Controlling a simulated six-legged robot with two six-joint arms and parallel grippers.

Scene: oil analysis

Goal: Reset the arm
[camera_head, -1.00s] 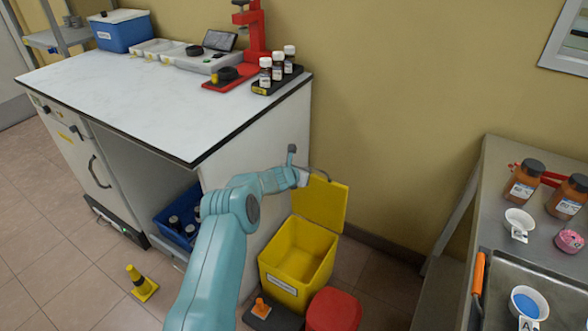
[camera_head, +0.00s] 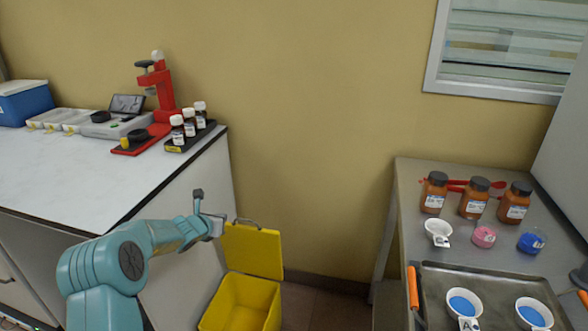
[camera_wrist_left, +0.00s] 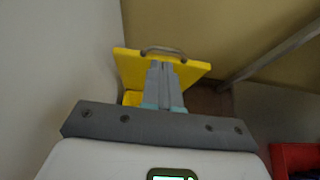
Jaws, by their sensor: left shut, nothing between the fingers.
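My left arm comes in from the left in the head view. Its gripper (camera_head: 219,225) is in front of the white bench's end panel, beside the raised lid of the yellow bin (camera_head: 240,306). In the left wrist view the fingers (camera_wrist_left: 162,72) are together and empty, with the yellow lid (camera_wrist_left: 195,72) behind them. The lid also shows in the head view (camera_head: 255,250), standing open. I cannot tell the exact gap between gripper and lid. My right gripper is in neither view.
The white bench (camera_head: 75,180) stands at left with a red stand (camera_head: 160,88) and a rack (camera_head: 185,142) of bottles. The metal table (camera_head: 410,180) at right holds brown bottles (camera_head: 473,198), bowls (camera_head: 463,302) and a tray (camera_head: 440,282). Floor between is partly free.

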